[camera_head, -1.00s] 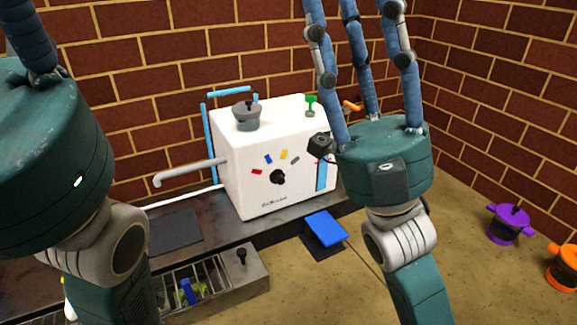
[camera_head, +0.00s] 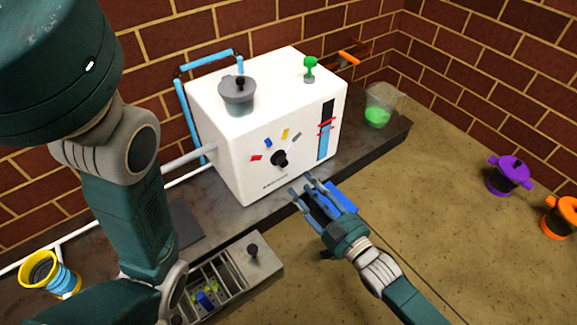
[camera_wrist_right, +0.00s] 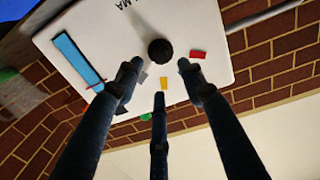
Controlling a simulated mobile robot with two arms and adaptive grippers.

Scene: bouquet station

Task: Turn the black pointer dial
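The black pointer dial (camera_head: 279,159) sits low on the front of a white machine (camera_head: 235,160), with red, blue, yellow and grey marks around its upper side. It also shows in the right wrist view (camera_wrist_right: 160,50). My right gripper (camera_head: 306,185) is open and empty, just right of and below the dial in the head view. In the right wrist view its three fingers (camera_wrist_right: 160,76) are spread and point toward the dial, apparently without touching it. Which mark the pointer faces is unclear.
A grey lidded pot (camera_head: 237,94) and green valve (camera_head: 310,68) top the machine. A blue pedal (camera_head: 343,196) lies behind my right fingers. A beaker of green liquid (camera_head: 378,112) stands right of the machine. A slotted tray (camera_head: 262,265) is in front.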

